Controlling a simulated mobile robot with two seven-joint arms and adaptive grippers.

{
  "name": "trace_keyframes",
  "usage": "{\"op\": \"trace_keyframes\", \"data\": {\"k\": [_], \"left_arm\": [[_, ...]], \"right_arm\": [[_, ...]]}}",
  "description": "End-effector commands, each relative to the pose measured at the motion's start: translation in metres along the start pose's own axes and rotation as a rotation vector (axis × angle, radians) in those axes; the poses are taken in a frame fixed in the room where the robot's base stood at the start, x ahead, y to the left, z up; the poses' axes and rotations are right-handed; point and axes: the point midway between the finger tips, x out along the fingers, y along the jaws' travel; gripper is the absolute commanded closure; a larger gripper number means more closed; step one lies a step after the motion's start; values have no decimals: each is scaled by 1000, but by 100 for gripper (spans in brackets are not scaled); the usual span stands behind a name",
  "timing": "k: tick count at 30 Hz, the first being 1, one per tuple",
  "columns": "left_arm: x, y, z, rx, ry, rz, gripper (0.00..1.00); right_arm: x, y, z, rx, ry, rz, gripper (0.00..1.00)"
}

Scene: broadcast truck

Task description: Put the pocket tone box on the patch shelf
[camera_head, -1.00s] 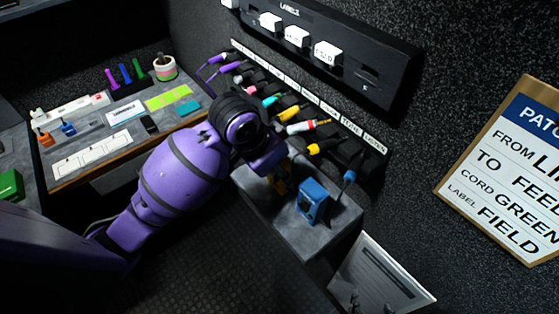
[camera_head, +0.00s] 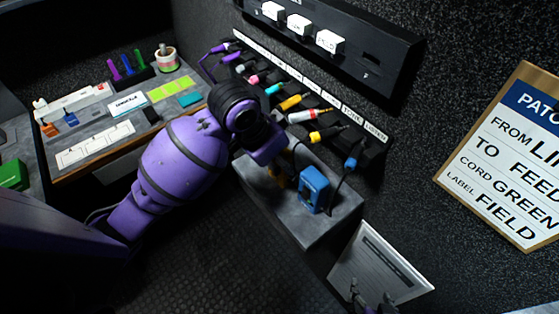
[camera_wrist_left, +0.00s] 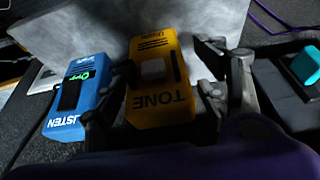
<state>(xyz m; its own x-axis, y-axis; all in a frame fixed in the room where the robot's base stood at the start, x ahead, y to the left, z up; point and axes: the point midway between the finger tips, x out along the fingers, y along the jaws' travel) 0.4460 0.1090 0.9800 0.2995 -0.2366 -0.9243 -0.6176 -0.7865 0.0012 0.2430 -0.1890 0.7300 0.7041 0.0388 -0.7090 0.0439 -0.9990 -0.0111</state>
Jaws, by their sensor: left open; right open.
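The pocket tone box, a yellow box marked TONE (camera_wrist_left: 163,85), sits between the fingers of my left gripper (camera_wrist_left: 168,105) in the left wrist view. The fingers are open, one on each side of it. In the head view only a sliver of the tone box (camera_head: 279,181) shows below my left wrist, by the grey shelf (camera_head: 312,232) under the row of plugs. I cannot tell whether it rests fully on the shelf. My right gripper (camera_head: 372,302) is open at the bottom edge, in front of a white sheet.
A blue box marked LISTEN (camera_head: 314,189) stands on the shelf beside the tone box; it also shows in the left wrist view (camera_wrist_left: 78,98). Coloured plugs (camera_head: 290,103) and cords line the wall above. A desk (camera_head: 95,165) with small items is at left.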

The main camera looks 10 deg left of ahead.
Motion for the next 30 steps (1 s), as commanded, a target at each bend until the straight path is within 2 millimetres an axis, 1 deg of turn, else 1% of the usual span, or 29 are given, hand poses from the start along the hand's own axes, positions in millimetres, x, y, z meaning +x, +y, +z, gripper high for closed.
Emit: {"op": "trace_keyframes", "data": {"k": [3,9,12,15,18,21,30], "left_arm": [[-22,-1,0,5,3,-4,33],[-68,-1,-1,5,4,-5,33],[-87,-1,-1,4,4,-6,33],[-100,-1,-1,3,3,-4,33],[-109,0,-1,2,2,-4,33],[-113,0,0,3,0,-2,33],[-114,0,0,2,0,-2,33]], "right_arm": [[0,0,2,0,-4,0,38],[0,0,0,-1,1,0,38],[0,0,-1,-1,2,0,38],[0,0,-1,-1,2,0,38],[0,0,-1,-1,2,0,38],[0,0,-1,-1,2,0,38],[0,0,-1,0,1,0,38]]}}
